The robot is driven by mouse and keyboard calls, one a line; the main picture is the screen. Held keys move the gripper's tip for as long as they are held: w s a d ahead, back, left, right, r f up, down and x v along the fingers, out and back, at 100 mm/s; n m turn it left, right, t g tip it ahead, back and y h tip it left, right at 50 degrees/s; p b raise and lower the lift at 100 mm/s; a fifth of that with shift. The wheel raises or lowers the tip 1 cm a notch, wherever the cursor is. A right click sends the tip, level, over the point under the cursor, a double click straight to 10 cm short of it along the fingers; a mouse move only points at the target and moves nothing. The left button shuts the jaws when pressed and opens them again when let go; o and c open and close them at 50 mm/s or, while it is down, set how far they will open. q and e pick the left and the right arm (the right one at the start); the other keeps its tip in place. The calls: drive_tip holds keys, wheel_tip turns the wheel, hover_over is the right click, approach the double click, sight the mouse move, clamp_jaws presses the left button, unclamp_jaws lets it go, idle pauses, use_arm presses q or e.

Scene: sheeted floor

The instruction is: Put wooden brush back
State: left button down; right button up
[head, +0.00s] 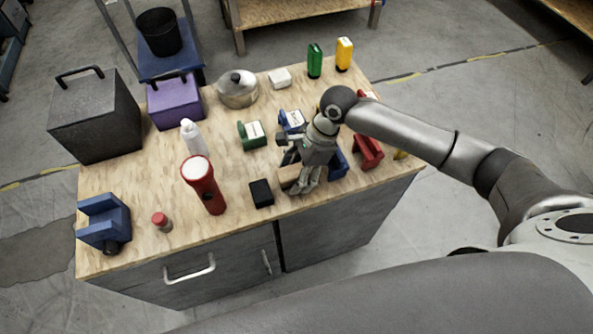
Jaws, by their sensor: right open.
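My right gripper (309,184) is open and points down over the front middle of the wooden workbench (235,235). A small tan wooden piece (287,176), which looks like the wooden brush, lies on the bench right at the gripper's left side. The gripper hides part of it, and I cannot tell whether the fingers touch it. My left gripper is not in view.
A black block (261,193), a red flashlight (204,184) and a white bottle (193,138) stand left of the gripper. A red tool (367,151) sits to its right. A green-and-white item (251,134) lies behind.

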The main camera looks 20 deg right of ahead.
drive_tip(key=v, duration=1.2)
drive_tip(key=shift+p, duration=0.45)
drive_tip(key=shift+r, duration=0.1)
